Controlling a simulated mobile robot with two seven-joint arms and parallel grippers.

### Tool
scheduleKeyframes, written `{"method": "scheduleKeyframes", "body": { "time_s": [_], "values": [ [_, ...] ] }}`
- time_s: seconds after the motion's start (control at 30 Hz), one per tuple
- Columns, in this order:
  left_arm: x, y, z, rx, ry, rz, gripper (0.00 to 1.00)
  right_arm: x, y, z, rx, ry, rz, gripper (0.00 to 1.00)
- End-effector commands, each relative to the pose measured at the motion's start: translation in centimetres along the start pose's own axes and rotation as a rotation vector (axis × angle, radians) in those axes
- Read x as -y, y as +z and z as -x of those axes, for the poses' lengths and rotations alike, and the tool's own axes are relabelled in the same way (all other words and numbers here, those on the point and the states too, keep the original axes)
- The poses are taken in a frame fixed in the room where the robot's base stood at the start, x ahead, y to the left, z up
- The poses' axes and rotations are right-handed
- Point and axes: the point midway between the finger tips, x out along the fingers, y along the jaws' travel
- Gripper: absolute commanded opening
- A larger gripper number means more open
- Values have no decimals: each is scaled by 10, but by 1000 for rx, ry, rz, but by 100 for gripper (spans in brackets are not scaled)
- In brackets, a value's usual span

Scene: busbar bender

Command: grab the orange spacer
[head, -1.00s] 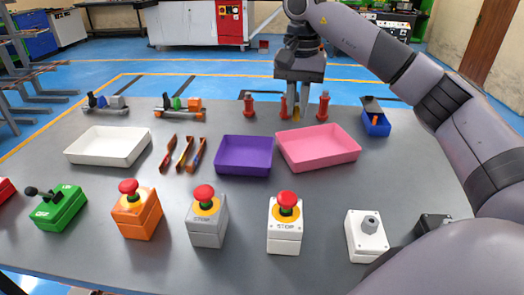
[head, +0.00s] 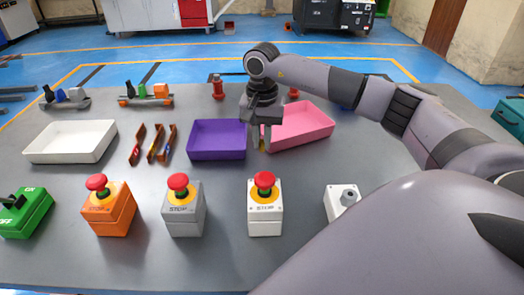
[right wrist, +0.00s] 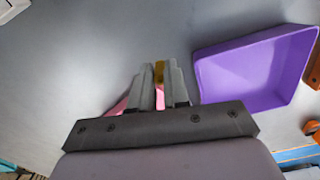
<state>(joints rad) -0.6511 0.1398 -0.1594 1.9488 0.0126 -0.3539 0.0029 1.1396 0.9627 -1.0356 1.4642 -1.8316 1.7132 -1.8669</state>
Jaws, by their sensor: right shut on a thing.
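My right gripper (head: 262,146) hangs over the table near the gap between the purple and pink trays, fingers pointing down. Its fingers are close together on a small yellow-orange piece, whose tip shows between them in the right wrist view (right wrist: 159,72). Most of that piece is hidden by the fingers, so I cannot tell for sure whether it is the orange spacer. An orange block (head: 161,91) sits on a small stand (head: 145,101) at the back left. My left gripper is out of view.
A white tray (head: 70,155), a purple tray (head: 218,155) and a pink tray (head: 300,138) stand mid-table. Red-topped stop buttons on orange (head: 118,222), grey (head: 186,224) and white (head: 266,222) boxes stand in front. Red posts (head: 218,91) stand behind. Bare table lies between trays and buttons.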

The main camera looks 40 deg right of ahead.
Motion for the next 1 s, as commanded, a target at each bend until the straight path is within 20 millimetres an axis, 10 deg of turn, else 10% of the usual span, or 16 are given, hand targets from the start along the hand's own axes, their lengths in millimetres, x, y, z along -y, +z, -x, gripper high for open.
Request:
{"method": "scheduleKeyframes", "body": {
  "time_s": [0.3,0.73,0.8,1.0],
  "values": [
    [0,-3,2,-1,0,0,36,0,0,-41,2,2,0,0],
    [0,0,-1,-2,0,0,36,0,0,-49,0,0,0,0],
    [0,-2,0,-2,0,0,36,0,0,-47,0,0,0,38],
    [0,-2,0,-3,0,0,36,0,0,-47,0,0,0,41]
  ]
}}
